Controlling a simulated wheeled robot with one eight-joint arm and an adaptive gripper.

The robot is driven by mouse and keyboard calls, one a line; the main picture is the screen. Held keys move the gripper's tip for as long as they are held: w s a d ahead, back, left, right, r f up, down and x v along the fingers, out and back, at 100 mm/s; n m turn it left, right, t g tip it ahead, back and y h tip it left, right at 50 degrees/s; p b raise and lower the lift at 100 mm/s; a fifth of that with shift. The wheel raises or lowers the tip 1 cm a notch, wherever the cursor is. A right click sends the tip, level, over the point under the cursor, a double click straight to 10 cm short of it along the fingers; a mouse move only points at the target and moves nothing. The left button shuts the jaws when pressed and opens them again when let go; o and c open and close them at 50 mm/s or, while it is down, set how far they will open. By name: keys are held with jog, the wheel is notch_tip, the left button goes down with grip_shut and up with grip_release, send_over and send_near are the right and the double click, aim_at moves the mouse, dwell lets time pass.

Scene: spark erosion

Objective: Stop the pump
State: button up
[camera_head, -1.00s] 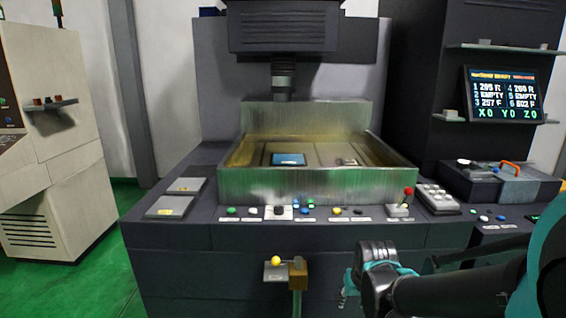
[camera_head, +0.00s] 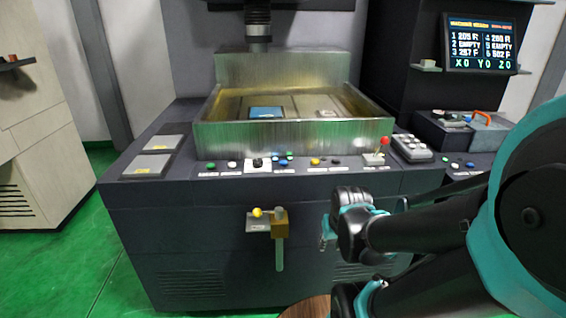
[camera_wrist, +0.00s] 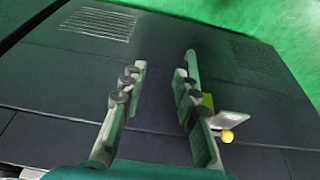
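The machine's front ledge carries a row of small controls: a green button (camera_head: 211,166), a white button (camera_head: 232,165), a black knob (camera_head: 257,162) on a white plate, blue buttons (camera_head: 281,160), a yellow button (camera_head: 315,162) and a black one (camera_head: 336,161). Their labels are too small to read, so I cannot tell which belongs to the pump. A red-balled lever (camera_head: 384,141) stands at the ledge's right. My gripper (camera_wrist: 163,75) is open and empty, right of that handle in the head view.
A metal tank (camera_head: 290,138) rises behind the ledge. A keypad (camera_head: 412,149) lies to its right, and a screen (camera_head: 480,44) hangs at the back right. A beige cabinet (camera_head: 30,150) stands left. Green floor (camera_head: 90,250) is free at front left.

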grip_shut()
dwell(1.1)
